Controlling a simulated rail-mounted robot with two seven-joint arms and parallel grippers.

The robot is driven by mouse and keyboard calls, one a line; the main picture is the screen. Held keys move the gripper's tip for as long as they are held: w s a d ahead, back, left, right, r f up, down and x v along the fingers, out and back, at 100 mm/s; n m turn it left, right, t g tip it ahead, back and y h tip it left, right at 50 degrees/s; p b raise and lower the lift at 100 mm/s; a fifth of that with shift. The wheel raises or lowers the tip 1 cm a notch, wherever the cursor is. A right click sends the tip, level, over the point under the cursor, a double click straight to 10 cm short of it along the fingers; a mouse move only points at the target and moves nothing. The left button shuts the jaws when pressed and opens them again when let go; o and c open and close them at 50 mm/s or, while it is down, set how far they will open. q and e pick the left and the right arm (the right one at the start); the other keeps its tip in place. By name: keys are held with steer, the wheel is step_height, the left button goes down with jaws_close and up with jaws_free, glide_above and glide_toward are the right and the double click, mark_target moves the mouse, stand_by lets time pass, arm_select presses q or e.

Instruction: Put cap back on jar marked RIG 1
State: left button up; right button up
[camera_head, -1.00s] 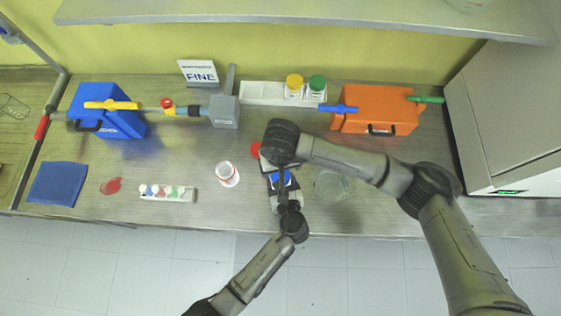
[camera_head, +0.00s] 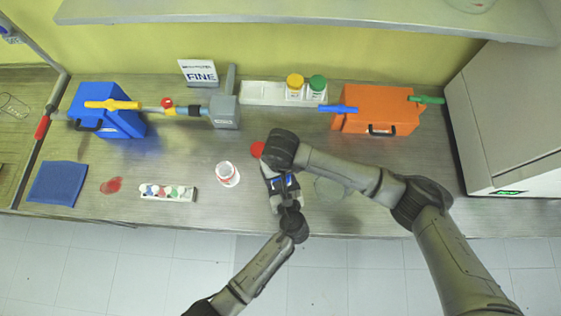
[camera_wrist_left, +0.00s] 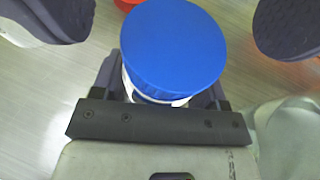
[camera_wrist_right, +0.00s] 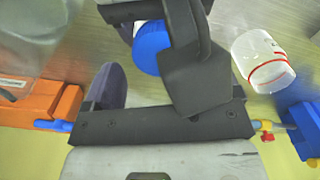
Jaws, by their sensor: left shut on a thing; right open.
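My left gripper (camera_head: 283,187) is shut on a jar with a blue cap (camera_wrist_left: 173,48), which shows between its fingers in the left wrist view. The blue cap also shows in the right wrist view (camera_wrist_right: 151,48). My right gripper (camera_wrist_right: 152,80) is open just above this jar, and its wrist hides part of it in the head view. A white jar (camera_head: 227,174) with red bands stands uncapped on the bench, left of my left gripper. I cannot read any RIG marking.
A white rack (camera_head: 262,94) at the back holds jars with yellow (camera_head: 295,81) and green (camera_head: 317,83) caps. A clear glass vessel (camera_head: 331,189) stands right of the grippers. A small tray (camera_head: 167,193), a red patch (camera_head: 111,185) and a blue cloth (camera_head: 58,184) lie left.

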steer(key=shift+f, duration=1.25)
steer(key=c, duration=0.9)
steer(key=m, duration=0.3)
steer(key=shift+c, duration=0.2)
steer(key=o, duration=1)
steer(key=shift+r, duration=2.25)
